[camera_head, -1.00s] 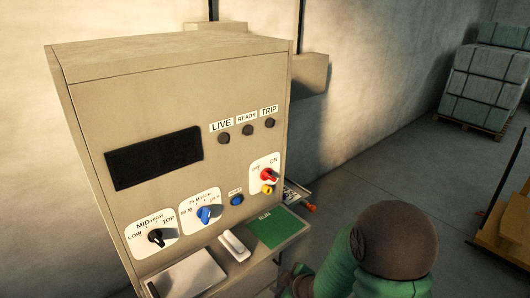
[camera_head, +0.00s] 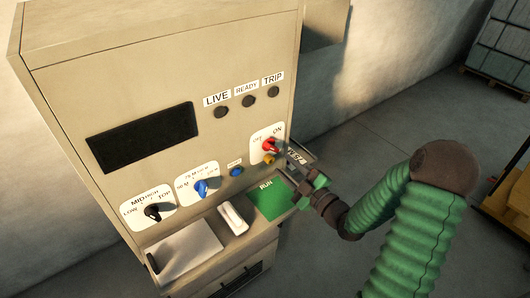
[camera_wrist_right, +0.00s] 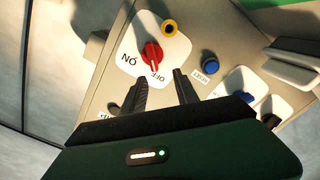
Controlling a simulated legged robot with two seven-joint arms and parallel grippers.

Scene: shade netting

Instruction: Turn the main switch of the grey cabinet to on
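The grey cabinet (camera_head: 150,80) fills the left and middle of the head view. Its main switch, a red knob (camera_head: 270,146), sits on a white plate marked OFF and ON at the panel's right edge. The wrist view shows the knob (camera_wrist_right: 152,54) upside down, one end near the OFF label; its exact setting is hard to read. My right gripper (camera_head: 290,160) is just in front of the knob, at its lower right. In the wrist view its two fingers (camera_wrist_right: 163,82) are apart with nothing between them, short of the knob. My left gripper is not in view.
A yellow button (camera_wrist_right: 169,27) and a blue button (camera_wrist_right: 210,66) are close to the switch. Blue (camera_head: 200,188) and black (camera_head: 152,212) selector knobs are further left. A ledge with a green RUN plate (camera_head: 268,200) juts out below. The LIVE, READY and TRIP lamps (camera_head: 248,101) look dark.

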